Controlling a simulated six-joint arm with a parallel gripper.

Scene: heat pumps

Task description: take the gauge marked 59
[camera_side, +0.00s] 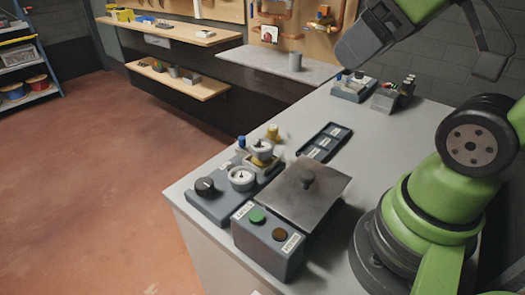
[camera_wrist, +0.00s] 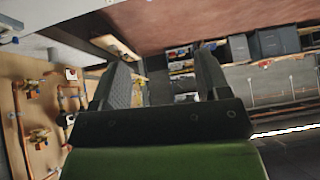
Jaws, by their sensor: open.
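The nearer gauge (camera_side: 241,179) sits on a grey panel beside a black knob. The other gauge (camera_side: 262,150) is just behind it, with brass-coloured parts around it. Their markings are too small to read, so I cannot tell which is 59. My gripper (camera_wrist: 160,78) is open, with nothing between its fingers in the wrist view. In the side view it is raised at the top right, well away from the gauges. The wrist view shows no gauge.
A grey box with green and brown buttons (camera_side: 268,240) and a metal lid with a knob (camera_side: 310,196) stand near the gauges. A dark compartment tray (camera_side: 325,142) lies behind. Small fittings (camera_side: 354,86) are at the back. The bench middle (camera_side: 375,135) is clear.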

